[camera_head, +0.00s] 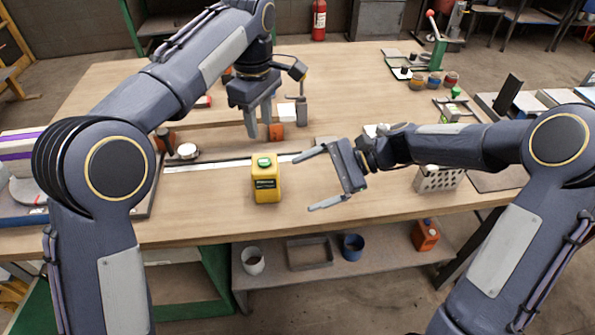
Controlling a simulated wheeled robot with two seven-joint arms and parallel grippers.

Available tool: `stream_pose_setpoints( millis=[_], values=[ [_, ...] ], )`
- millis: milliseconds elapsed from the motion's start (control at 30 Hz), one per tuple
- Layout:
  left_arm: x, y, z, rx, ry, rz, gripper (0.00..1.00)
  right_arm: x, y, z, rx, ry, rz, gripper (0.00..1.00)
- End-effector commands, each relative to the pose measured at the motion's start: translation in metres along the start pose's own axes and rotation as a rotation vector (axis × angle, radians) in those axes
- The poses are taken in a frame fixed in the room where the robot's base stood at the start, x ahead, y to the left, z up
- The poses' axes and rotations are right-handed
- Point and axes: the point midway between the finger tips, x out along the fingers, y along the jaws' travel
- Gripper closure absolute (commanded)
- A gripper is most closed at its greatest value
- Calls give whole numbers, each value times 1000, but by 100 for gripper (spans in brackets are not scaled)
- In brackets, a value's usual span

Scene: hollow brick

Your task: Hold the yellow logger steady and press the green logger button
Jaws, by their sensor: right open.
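The yellow logger (266,184) stands upright on the wooden table near its front edge, with a dark label on its front. The green button (263,162) is on its top. My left gripper (258,124) hangs fingers-down above the table, behind and above the logger and apart from it. Its fingers overlap in this view, so the gap between them is unclear. My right gripper (318,179) is open and empty to the right of the logger. Its two spread fingers point left toward the logger without visibly touching it.
Several small jars (434,80) are at the back right. A lower shelf (390,263) holds cups and an orange can.

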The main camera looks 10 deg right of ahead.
Motion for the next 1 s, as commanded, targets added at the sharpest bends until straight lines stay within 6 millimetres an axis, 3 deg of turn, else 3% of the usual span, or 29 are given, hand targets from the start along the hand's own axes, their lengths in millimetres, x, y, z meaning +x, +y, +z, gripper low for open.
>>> stream_pose_setpoints(
  millis=[33, 200, 400, 567, 1000],
  values=[
    [0, 0, 0, 0, 0, 0, 64, 8, -9, -14, 78, -61, -25, 9],
    [0, 0, 0, 0, 0, 0, 64, 27, -35, -46, 288, -234, -105, 9],
    [0, 0, 0, 0, 0, 0, 64, 38, -50, -70, 428, -353, -161, 9],
    [0, 0, 0, 0, 0, 0, 64, 46, -55, -73, 457, -381, -173, 9],
    [0, 0, 0, 0, 0, 0, 64, 102, -69, -53, 455, -380, -171, 9]
  ],
)
